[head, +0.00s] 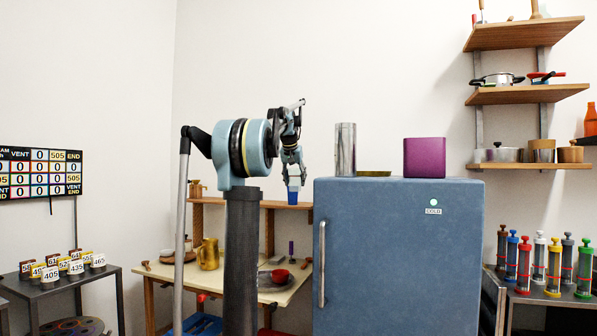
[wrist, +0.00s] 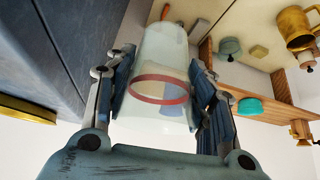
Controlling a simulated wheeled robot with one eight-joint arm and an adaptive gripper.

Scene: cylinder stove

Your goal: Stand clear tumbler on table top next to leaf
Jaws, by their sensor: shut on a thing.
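The clear tumbler (wrist: 168,52) fills the middle of the wrist view, pale and see-through, with a red ring showing through it. My gripper (wrist: 160,85) is shut on it, one finger on each side. In the head view my gripper (head: 293,172) hangs in the air left of the blue cabinet, above the shelf over the table. Something small and blue shows at its tips there. The table top (head: 286,295) is pale, below and behind my arm and partly hidden by it and the cabinet. I cannot make out a separate leaf.
The blue cabinet (head: 395,260) stands close right of my gripper, with a metal cylinder (head: 345,150), a flat dish (head: 374,173) and a purple box (head: 424,158) on top. A wooden shelf (head: 270,204) runs above the table. A brass jug (head: 208,254) and red cup (head: 280,276) occupy the table.

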